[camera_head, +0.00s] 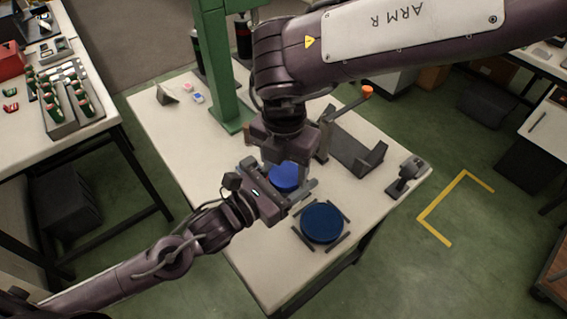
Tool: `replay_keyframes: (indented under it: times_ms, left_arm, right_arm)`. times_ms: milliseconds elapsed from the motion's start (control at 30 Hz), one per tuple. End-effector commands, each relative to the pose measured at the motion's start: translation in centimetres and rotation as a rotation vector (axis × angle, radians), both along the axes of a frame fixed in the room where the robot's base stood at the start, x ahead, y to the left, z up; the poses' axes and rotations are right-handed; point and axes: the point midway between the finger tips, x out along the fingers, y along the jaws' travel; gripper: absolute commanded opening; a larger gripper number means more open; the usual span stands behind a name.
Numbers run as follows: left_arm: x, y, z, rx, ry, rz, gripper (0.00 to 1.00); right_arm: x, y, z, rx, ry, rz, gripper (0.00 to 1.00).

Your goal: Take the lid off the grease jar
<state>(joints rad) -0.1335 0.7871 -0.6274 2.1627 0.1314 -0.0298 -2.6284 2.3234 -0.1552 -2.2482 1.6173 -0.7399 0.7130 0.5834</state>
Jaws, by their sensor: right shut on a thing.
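A round blue lid (284,178) shows at the middle of the white table, on top of the grease jar, whose body is mostly hidden. My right gripper (287,160) comes down from above and is shut on the lid; its fingertips are partly hidden. My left gripper (277,184) reaches in from the left at the jar's side, one finger on each side of it. I cannot tell whether its fingers press on the jar.
A dark blue disc (322,222) lies in front between short dark bars. A green column (219,60) stands at the back. A dark bracket (357,155) with an orange-knobbed lever (367,91) and a small dark device (405,176) stand right. The table's front left is clear.

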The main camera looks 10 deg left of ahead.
Motion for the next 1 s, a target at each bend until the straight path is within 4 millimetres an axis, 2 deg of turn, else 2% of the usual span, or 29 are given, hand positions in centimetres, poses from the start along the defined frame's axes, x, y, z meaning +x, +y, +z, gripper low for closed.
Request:
replay_keyframes:
  times_ms: [67, 100, 267, 667, 1000]
  left_arm:
    - [-0.5, -0.6, 0.2, -0.007, -0.001, -0.018, 0.0]
    - [-0.5, -0.7, 0.2, -0.009, -0.001, -0.019, 0.0]
    - [-0.5, -0.6, 0.2, -0.009, -0.001, -0.019, 0.0]
    - [-0.3, -0.5, 0.2, -0.006, 0.0, -0.014, 0.0]
    - [-0.3, -0.4, 0.2, -0.005, -0.001, -0.011, 0.0]
  right_arm:
    - [0.0, 0.8, 0.3, 0.02, -0.004, 0.012, 0.29]
    - [0.0, 0.8, 0.3, 0.021, -0.004, 0.013, 0.59]
    - [0.0, 0.8, 0.3, 0.02, -0.005, 0.012, 0.78]
    - [0.0, 0.6, 0.3, 0.014, -0.004, 0.008, 0.78]
    - [0.0, 0.5, 4.1, 0.013, -0.005, 0.006, 0.78]
